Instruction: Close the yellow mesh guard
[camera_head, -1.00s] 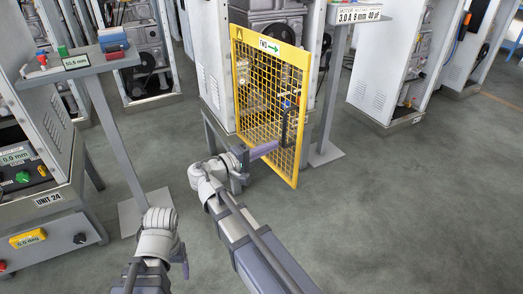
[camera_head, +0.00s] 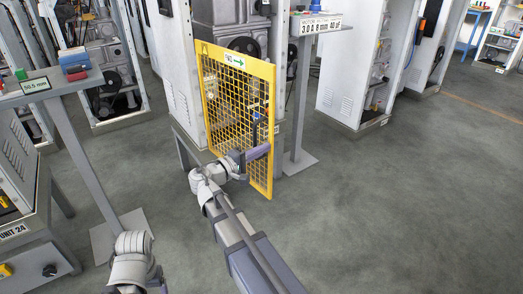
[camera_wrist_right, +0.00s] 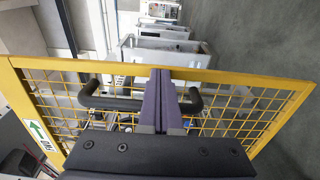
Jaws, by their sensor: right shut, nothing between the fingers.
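The yellow mesh guard (camera_head: 274,100) stands swung out at an angle from the front of a light-coloured machine cabinet, with a green-arrow label near its top. In the right wrist view the guard's yellow frame (camera_wrist_right: 235,78) fills the middle. Its dark handle (camera_wrist_right: 110,103) runs across the mesh. My right gripper (camera_head: 262,152) is shut and empty at the guard's free-edge side. In the wrist view its fingers (camera_wrist_right: 164,100) cross in front of the handle; whether they touch it I cannot tell. My left gripper (camera_head: 158,284) is at the bottom edge, mostly cut off.
A grey post stand with a sign (camera_head: 320,24) stands just behind and right of the guard. A grey stand (camera_head: 62,85) with small blocks and a display is at the left. More cabinets (camera_head: 350,90) stand at the right. The floor (camera_head: 400,210) at the right is clear.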

